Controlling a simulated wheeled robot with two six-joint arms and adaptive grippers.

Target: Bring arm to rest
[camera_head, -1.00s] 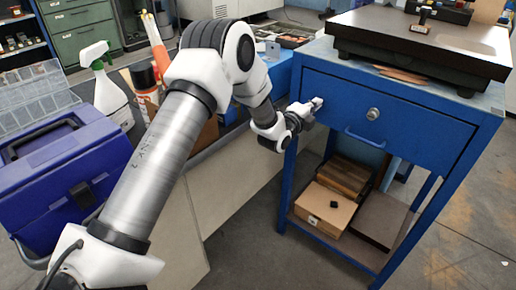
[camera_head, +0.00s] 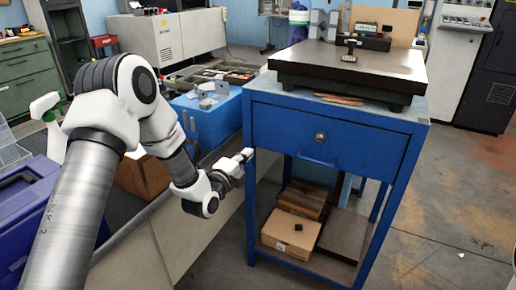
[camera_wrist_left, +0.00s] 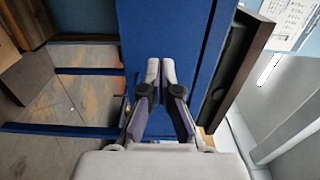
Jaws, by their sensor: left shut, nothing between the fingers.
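My left gripper (camera_head: 246,155) is in front of the left edge of a blue workbench (camera_head: 300,120) with a drawer. It also shows in the left wrist view (camera_wrist_left: 160,66), where its two fingers are together with nothing between them. Behind the fingers is a blue panel of the bench (camera_wrist_left: 190,30). I cannot tell whether the fingertips touch the bench. The drawer, with a round lock and a handle (camera_head: 318,160), looks closed. My right gripper does not show.
A dark surface plate (camera_head: 350,72) lies on the bench top. Cardboard boxes (camera_head: 290,232) sit on its lower shelf. A blue toolbox (camera_head: 25,215) and a spray bottle (camera_head: 47,122) are at left. Open floor (camera_head: 450,190) lies to the right.

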